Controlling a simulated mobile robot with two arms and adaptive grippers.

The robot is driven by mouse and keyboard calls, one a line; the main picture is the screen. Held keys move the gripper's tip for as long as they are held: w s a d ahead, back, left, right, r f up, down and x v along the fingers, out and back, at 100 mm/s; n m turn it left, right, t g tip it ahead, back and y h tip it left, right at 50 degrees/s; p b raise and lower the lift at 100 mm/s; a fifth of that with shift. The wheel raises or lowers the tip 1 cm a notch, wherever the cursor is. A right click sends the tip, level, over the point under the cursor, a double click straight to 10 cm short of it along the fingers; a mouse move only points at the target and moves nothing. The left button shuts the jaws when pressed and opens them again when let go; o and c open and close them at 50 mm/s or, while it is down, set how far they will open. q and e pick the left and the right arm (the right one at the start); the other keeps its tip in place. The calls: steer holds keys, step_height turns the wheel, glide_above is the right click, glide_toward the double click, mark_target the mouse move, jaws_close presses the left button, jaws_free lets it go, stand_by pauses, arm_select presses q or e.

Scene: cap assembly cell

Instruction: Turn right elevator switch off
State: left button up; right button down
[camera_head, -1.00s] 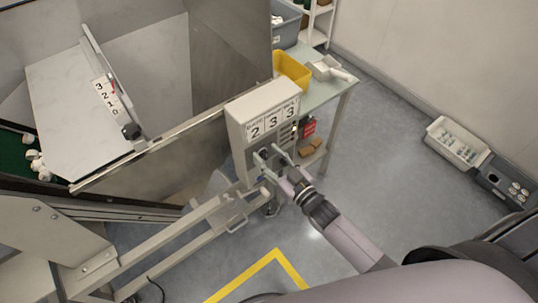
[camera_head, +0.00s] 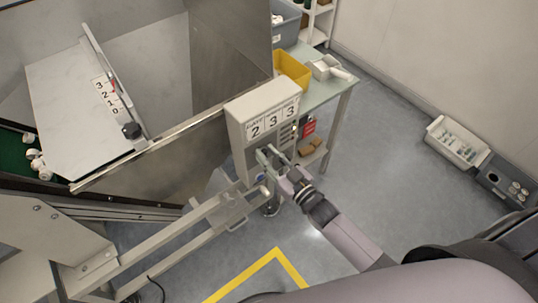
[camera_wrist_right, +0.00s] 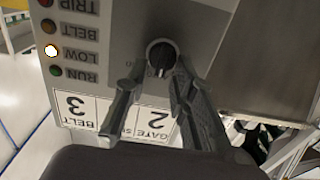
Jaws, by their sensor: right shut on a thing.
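A grey control box (camera_head: 237,131) stands in the middle of the head view, with number plates on its upper front. In the right wrist view its black rotary switch knob (camera_wrist_right: 161,55) sits on the grey panel, below the plates in true orientation. My right gripper (camera_head: 267,155) is at the lower front of the box. In the right wrist view my right gripper (camera_wrist_right: 155,84) has one finger on each side of the knob and is shut on it. In the head view the fingers largely hide the knob. My left gripper is not in view.
Indicator lamps line the panel; the LOW lamp (camera_wrist_right: 51,51) glows. A metal chute with a numbered gauge (camera_head: 107,94) is at left, beside a green belt with white caps (camera_head: 37,160). A yellow bin (camera_head: 293,72) stands on a table behind the box.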

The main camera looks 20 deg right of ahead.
steer(key=shift+n, duration=0.3)
steer(key=shift+s+a+f+n, duration=0.1)
steer(key=shift+a+n, duration=0.05)
steer(key=shift+n, duration=1.2)
steer(key=shift+a+f+n, duration=0.1)
steer(key=shift+a+n, duration=0.05)
steer(key=shift+n, duration=1.25)
steer(key=shift+s+a+n, duration=0.1)
steer(key=shift+a+n, duration=0.05)
steer(key=shift+n, duration=1.2)
steer(key=c, duration=1.4)
jaws_free()
steer(key=shift+o, duration=0.2)
steer(key=v, duration=1.2)
